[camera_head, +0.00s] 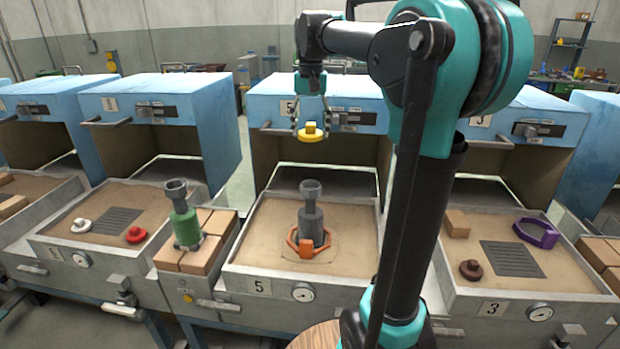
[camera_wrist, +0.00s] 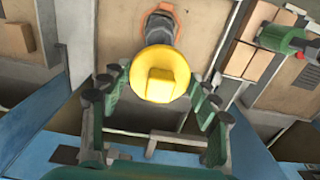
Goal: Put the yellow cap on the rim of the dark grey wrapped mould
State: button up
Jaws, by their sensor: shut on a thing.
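The yellow cap (camera_head: 311,132) is a round disc with a raised block on top. My gripper (camera_head: 311,128) is shut on it and holds it in the air, above and behind the dark grey mould. In the wrist view the yellow cap (camera_wrist: 161,74) sits between the fingers and covers part of the mould. The dark grey wrapped mould (camera_head: 311,215) stands upright on the sand bed marked 5, with an orange collar (camera_head: 306,243) around its foot. Its flared rim is bare. It also shows in the wrist view (camera_wrist: 161,27), partly hidden behind the cap.
A green wrapped mould (camera_head: 186,222) stands on bricks to the left. White and red caps (camera_head: 135,234) lie on the left bed. A brown cap (camera_head: 470,269) and a purple collar (camera_head: 537,233) lie on the right bed. Blue oven hoods (camera_head: 313,84) stand behind. Sand around the grey mould is clear.

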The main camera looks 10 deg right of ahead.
aim_at(311, 132)
notch_tip(311, 132, down, 15)
jog(key=shift+f, duration=0.15)
dwell(0.4)
jog(key=shift+f, duration=0.15)
jog(key=o, duration=1.1)
jog(key=shift+o, duration=0.2)
notch_tip(311, 132, up, 12)
jog(key=shift+r, duration=0.15)
jog(key=s+d+f+n+t, duration=0.1)
jog(key=s+d+f+t, duration=0.1)
jog(key=s+f, duration=0.9)
jog(key=s+d+f+n+t, duration=0.2)
jog(key=s+f, duration=0.9)
jog(key=f, duration=0.5)
jog(key=shift+f, duration=0.4)
